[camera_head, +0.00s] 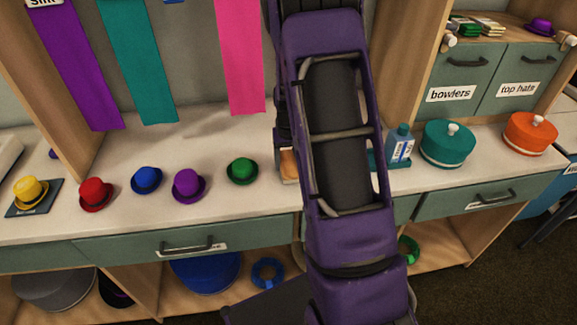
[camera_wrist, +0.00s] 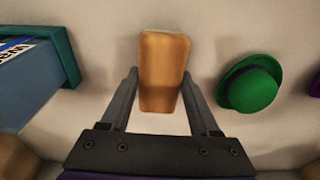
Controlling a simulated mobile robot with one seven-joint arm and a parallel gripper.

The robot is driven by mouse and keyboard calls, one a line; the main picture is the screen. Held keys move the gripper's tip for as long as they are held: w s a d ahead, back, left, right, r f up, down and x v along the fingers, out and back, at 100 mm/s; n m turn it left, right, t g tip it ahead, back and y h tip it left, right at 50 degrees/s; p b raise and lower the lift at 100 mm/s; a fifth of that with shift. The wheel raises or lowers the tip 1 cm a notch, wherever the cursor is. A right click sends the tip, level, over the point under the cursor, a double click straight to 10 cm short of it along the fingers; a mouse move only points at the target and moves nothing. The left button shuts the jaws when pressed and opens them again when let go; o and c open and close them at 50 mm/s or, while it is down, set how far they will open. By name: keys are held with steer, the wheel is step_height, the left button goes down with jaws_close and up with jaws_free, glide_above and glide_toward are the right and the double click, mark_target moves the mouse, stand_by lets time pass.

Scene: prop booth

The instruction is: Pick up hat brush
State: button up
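The hat brush shows as an orange-brown wooden block with a pale lower edge. In the wrist view the hat brush (camera_wrist: 164,62) lies on the pale counter at the middle, long side pointing away from me. In the head view only a sliver of it (camera_head: 288,165) shows at the left edge of my arm. My gripper (camera_wrist: 160,80) is open in the wrist view, with one finger on each side of the brush and narrow gaps showing. I cannot tell whether the fingertips are level with it or above it. My arm hides the gripper in the head view.
A green bowler (camera_wrist: 250,84) sits right of the brush; a teal tray (camera_wrist: 66,45) with a blue bottle (camera_wrist: 28,82) is on the left. Purple (camera_head: 188,185), blue (camera_head: 146,179), red (camera_head: 96,194) and yellow (camera_head: 30,190) hats line the counter (camera_head: 235,205). Teal (camera_head: 447,146) and orange (camera_head: 530,134) boxes stand right.

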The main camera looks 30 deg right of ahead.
mark_target(289, 161)
steer(key=c, duration=0.8)
step_height(289, 161, up, 10)
steer(key=shift+r+p, duration=0.1)
steer(key=shift+p, duration=0.45)
steer(key=o, duration=0.8)
steer(key=c, duration=0.6)
steer(key=shift+s, duration=0.1)
